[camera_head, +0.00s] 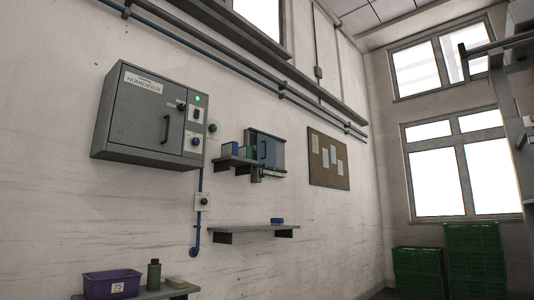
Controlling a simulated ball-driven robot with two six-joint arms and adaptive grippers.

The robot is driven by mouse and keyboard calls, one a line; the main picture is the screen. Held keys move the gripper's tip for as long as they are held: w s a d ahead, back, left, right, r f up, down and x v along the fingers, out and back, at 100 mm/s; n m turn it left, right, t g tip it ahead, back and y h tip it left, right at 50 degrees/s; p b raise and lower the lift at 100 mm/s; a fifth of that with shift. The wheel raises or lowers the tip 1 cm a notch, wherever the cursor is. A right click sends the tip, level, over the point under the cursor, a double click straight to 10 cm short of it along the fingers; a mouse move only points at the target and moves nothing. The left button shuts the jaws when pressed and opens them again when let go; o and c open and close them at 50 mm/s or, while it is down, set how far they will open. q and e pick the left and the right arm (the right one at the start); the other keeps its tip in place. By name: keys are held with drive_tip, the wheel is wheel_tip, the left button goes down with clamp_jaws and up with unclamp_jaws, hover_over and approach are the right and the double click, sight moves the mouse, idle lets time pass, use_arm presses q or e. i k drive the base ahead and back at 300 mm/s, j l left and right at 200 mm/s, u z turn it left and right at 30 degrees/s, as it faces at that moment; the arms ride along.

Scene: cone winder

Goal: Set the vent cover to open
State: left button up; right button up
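I cannot pick out a vent cover for certain in the head view. A grey humidifier cabinet (145,115) hangs on the left wall, its door closed, with a dark handle, a lit green lamp and knobs on its right side. Farther along the wall is a small blue-grey wall unit (265,150) with a dark vertical handle; its exact kind and state are too small to tell. Neither of my grippers is in view.
A small wall shelf with boxes (232,161) sits beside the blue-grey unit. A lower shelf (252,232) holds a blue item. A purple bin (112,284) stands bottom left beside a bottle (154,275). Green crates (473,258) stack at right. A pinboard (329,160) hangs beyond.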

sight(269, 152)
drive_tip(key=z, duration=0.1)
drive_tip(key=i+z, duration=0.2)
drive_tip(key=i, duration=2.05)
drive_tip(key=i+z, duration=0.1)
drive_tip(key=i, duration=0.85)
drive_tip(key=i+j, duration=0.15)
drive_tip(key=i, duration=0.8)
